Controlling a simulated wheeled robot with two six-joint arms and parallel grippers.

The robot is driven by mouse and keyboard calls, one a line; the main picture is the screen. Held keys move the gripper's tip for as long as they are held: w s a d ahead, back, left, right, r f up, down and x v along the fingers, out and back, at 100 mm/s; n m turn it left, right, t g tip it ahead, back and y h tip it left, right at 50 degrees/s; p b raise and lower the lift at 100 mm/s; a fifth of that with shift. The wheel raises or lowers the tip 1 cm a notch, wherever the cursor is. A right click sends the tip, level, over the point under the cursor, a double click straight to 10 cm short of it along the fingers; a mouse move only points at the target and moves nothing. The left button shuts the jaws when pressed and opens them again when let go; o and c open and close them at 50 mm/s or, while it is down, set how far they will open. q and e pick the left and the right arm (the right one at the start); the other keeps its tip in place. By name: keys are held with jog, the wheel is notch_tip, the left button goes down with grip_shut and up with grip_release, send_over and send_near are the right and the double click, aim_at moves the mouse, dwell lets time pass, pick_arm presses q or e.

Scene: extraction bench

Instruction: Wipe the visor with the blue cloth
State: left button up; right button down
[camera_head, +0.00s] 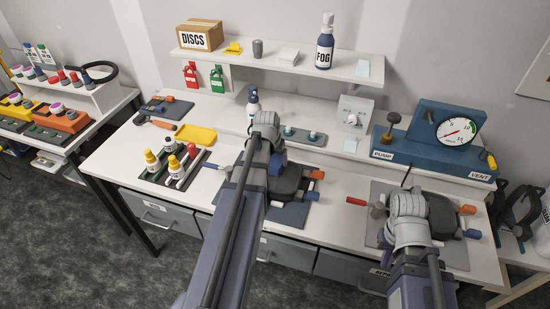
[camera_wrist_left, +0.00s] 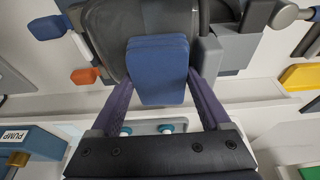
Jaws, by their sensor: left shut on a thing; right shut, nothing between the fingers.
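The blue cloth (camera_wrist_left: 157,68) is a thick folded pad. My left gripper (camera_wrist_left: 158,88) is shut on it, with a purple finger on each side. In the head view the cloth (camera_head: 278,163) shows just right of my left wrist. The dark visor (camera_head: 292,181) lies on a grey mat, partly hidden by my left arm. In the left wrist view the visor (camera_wrist_left: 108,35) is behind the cloth, which overlaps it; I cannot tell whether they touch. My right gripper (camera_head: 408,203) is shut and empty over the right-hand mat, its fingertips mostly hidden by the wrist.
A second grey mat (camera_head: 376,226) with a dark fixture and coloured knobs lies under my right arm. The blue pump unit (camera_head: 430,140) stands behind it. A bottle tray (camera_head: 152,178) and a yellow tray (camera_head: 197,134) are left of my left arm. A shelf (camera_head: 290,69) runs above the bench.

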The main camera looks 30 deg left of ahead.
pick_arm(q)
jog(key=shift+s+d+r, duration=0.1)
jog(key=shift+s+d, duration=0.05)
jog(key=shift+s, duration=0.55)
jog(key=shift+s+d, duration=0.1)
jog(key=shift+s, duration=0.55)
jog(key=shift+w, duration=0.15)
jog(key=shift+w+a, duration=0.15)
jog(key=shift+w, duration=0.5)
jog(key=shift+w+a, duration=0.15)
jog(key=shift+w, duration=0.5)
jog(key=shift+w, duration=0.1)
jog(key=shift+w+a, duration=0.2)
jog(key=shift+w, duration=0.5)
jog(key=shift+w+a, duration=0.2)
jog(key=shift+w, duration=0.45)
jog(key=shift+s, duration=0.1)
